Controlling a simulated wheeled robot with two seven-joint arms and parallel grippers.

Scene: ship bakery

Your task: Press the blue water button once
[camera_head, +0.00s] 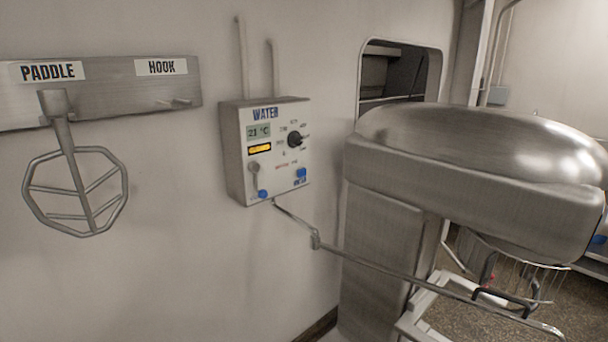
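The water panel (281,155) is a pale box on the wall, headed WATER, left of the mixer. Its blue button (301,173) sits at the lower right of the front face, above a small blue label too small to read. A second small blue part (262,194) is at the lower left, under a grey lever (254,172). A display (259,132) reads about 21 °C, with a yellow-lit window (260,149) below it and a dark round knob (295,139) to the right. I make out neither of my grippers, and nothing covers the panel's front.
A large metal mixer (470,170) stands close on the right. A thin pipe (400,273) runs from under the panel across the mixer's front. A wall rack (110,94) labelled PADDLE and HOOK holds a wire paddle (82,190). The wall between is bare.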

